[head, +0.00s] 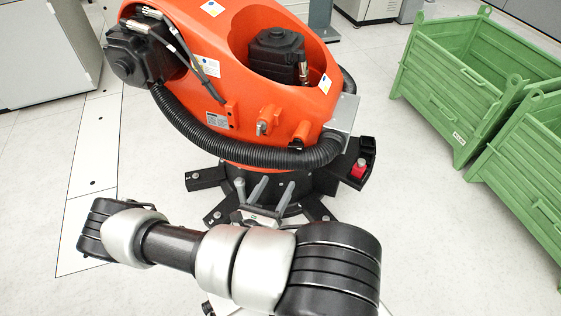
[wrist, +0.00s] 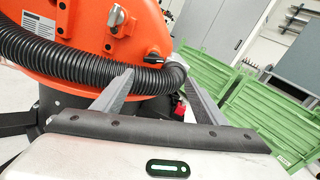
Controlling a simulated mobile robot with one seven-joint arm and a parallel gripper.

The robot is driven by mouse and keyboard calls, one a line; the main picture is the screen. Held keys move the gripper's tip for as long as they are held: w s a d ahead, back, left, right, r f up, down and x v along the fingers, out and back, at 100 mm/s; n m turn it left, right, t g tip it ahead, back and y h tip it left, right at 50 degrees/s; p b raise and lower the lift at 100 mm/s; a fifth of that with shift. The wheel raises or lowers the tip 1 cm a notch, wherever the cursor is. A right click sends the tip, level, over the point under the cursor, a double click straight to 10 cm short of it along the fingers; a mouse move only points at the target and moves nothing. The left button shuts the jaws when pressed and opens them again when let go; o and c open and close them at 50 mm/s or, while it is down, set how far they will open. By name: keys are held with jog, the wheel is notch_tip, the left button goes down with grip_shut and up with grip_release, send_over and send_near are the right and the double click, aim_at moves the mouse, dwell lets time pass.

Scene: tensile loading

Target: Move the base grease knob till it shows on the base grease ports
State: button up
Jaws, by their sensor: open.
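The orange robot body (head: 225,60) stands ahead of me. Low on its front are a grey knob (head: 264,124) and a small black knob (head: 297,143). In the wrist view the grey knob (wrist: 117,20) sits upper left of the black knob (wrist: 154,57), which has a pale tip pointing right. I cannot read which one is the base grease knob, nor any port labels. My gripper (head: 264,192) is open and empty, below and in front of both knobs. Its two spread fingers also show in the wrist view (wrist: 158,78), and it touches neither knob.
A thick black corrugated hose (head: 235,150) curves across the body just below the knobs, between them and my gripper's height. A red part (head: 358,168) sits on the black base at right. Green crates (head: 455,85) stand farther right. The floor at left is clear.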

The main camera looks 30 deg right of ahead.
aim_at(295, 148)
jog(key=shift+n+t+y, duration=0.3)
jog(key=shift+n+t, duration=0.2)
jog(key=shift+n, duration=0.1)
jog(key=b+x, duration=0.1)
jog(key=x, duration=0.4)
jog(key=f+b+x, duration=0.1)
jog(key=x, duration=0.5)
jog(key=b+x, duration=0.1)
jog(key=x, duration=0.5)
jog(key=shift+w+f, duration=0.15)
jog(key=shift+f, duration=0.15)
jog(key=c, duration=1.1)
